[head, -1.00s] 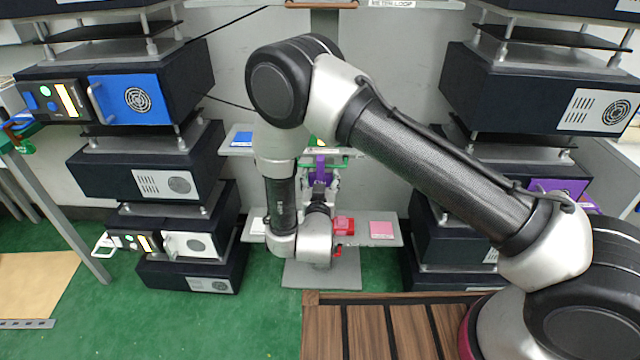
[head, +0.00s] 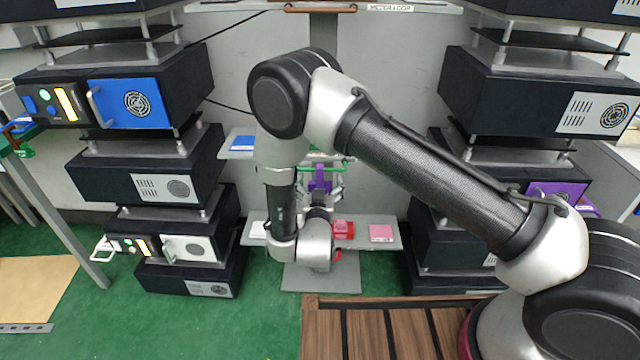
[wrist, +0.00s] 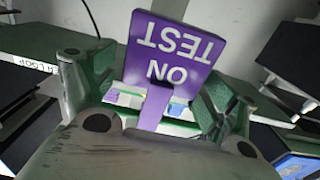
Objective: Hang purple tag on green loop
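The purple tag (head: 320,179) shows beyond my gripper in the head view, just below the green loop (head: 336,161). In the wrist view the tag (wrist: 174,52) has white lettering, TEST ON, upside down, and a narrow stem pointing towards my gripper. My gripper (wrist: 153,100) has its fingers apart on either side of this stem, with gaps visible. My arm and wrist hide part of this area in the head view. I cannot tell whether the tag hangs on the loop or only lies against it.
A blue card (head: 243,142) lies on the upper shelf. A pink card (head: 381,233) and a red object (head: 343,229) are on the lower shelf. Dark stacked units stand left (head: 150,175) and right (head: 520,90). A metal loop bar (head: 320,8) is above.

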